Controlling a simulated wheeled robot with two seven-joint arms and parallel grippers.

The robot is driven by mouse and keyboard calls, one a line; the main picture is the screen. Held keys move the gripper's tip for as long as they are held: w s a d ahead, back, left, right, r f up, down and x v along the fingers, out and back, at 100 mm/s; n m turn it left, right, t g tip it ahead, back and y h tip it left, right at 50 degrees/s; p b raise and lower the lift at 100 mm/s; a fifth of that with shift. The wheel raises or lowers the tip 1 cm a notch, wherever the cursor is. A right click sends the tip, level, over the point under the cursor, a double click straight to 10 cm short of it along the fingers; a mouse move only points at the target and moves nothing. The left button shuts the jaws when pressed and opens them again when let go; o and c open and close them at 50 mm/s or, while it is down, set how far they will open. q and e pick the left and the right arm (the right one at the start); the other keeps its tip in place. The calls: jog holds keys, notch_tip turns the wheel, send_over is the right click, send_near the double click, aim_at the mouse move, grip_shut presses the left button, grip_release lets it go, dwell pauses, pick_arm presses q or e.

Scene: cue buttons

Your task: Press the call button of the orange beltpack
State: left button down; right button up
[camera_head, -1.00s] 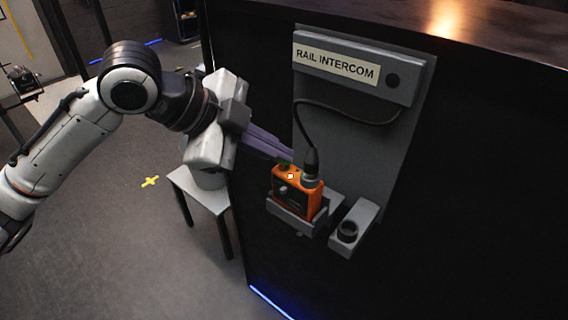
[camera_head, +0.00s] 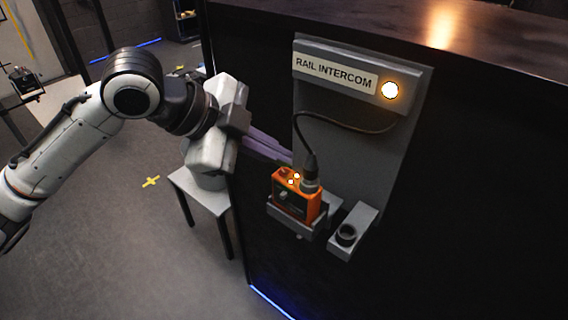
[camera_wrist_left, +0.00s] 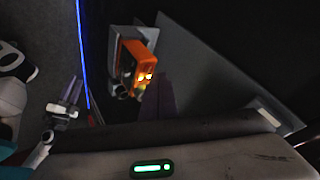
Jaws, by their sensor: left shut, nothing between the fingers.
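The orange beltpack (camera_head: 296,198) sits upright in a grey holder (camera_head: 288,219) on the rail intercom panel (camera_head: 380,160). A black cable plugs into its top. Small lights glow on its top face, and they also show bright on the beltpack in the left wrist view (camera_wrist_left: 139,62). The round lamp (camera_head: 390,90) beside the RAIL INTERCOM label is lit. My left gripper (camera_head: 290,161) is shut and empty, its purple fingers reaching to the back edge of the beltpack's top. The fingertips are partly hidden, so I cannot tell whether they touch it.
An empty grey holder with a dark round cup (camera_head: 347,234) stands right of the beltpack. A white stool (camera_head: 203,190) stands below my left arm. The dark counter (camera_head: 480,200) fills the right side. Open floor lies at left.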

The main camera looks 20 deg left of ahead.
pick_arm(q)
jog(key=shift+r, duration=0.2)
notch_tip(320, 180, up, 3)
jog(key=p, duration=0.3)
jog(key=shift+f, duration=0.15)
notch_tip(320, 180, up, 2)
jog(key=shift+r, duration=0.15)
jog(key=shift+s, duration=0.1)
dwell(0.7)
